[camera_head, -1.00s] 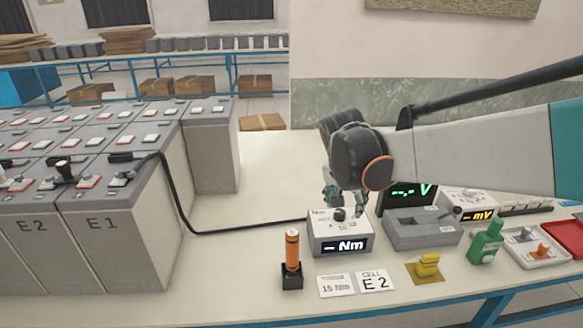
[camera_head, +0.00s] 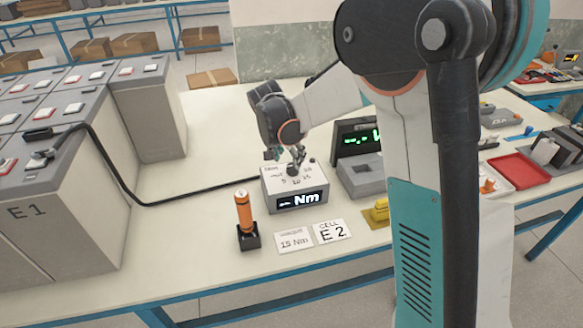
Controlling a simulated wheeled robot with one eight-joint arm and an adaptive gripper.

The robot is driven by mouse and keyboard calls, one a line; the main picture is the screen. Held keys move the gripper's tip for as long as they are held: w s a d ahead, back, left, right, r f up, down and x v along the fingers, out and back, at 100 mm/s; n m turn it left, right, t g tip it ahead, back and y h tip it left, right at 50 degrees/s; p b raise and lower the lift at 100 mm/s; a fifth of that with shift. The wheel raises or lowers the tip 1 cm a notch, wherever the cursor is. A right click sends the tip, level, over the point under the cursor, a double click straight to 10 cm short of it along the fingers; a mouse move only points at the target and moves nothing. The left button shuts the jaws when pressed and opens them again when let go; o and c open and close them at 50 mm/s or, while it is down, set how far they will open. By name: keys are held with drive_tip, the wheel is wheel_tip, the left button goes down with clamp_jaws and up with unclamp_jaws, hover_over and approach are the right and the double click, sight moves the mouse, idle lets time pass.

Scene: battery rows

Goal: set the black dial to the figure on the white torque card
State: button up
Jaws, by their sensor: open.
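The torque box (camera_head: 297,201) is a pale grey unit with a lit "-- Nm" display on its front, standing on the bench. Its black dial (camera_head: 292,170) is on the top face, partly hidden by my gripper. The white torque card (camera_head: 294,242) lies flat in front of the box and reads 15 Nm. My gripper (camera_head: 288,162) points down over the box top with its fingers open, right at the dial. I cannot tell whether the fingers touch the dial.
A white card (camera_head: 332,231) reads CELL E 2. An orange-handled tool (camera_head: 244,211) stands in a black holder (camera_head: 248,237). A black cable (camera_head: 160,202) runs to the box from the battery cabinets (camera_head: 60,230). A meter with a green display (camera_head: 357,142) stands right of the box. My arm hides much of the right side.

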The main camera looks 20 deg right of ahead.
sight(293, 166)
drive_tip(key=b+x, duration=0.1)
drive_tip(key=x, duration=0.4)
drive_tip(key=shift+f, duration=0.15)
drive_tip(key=c, duration=1)
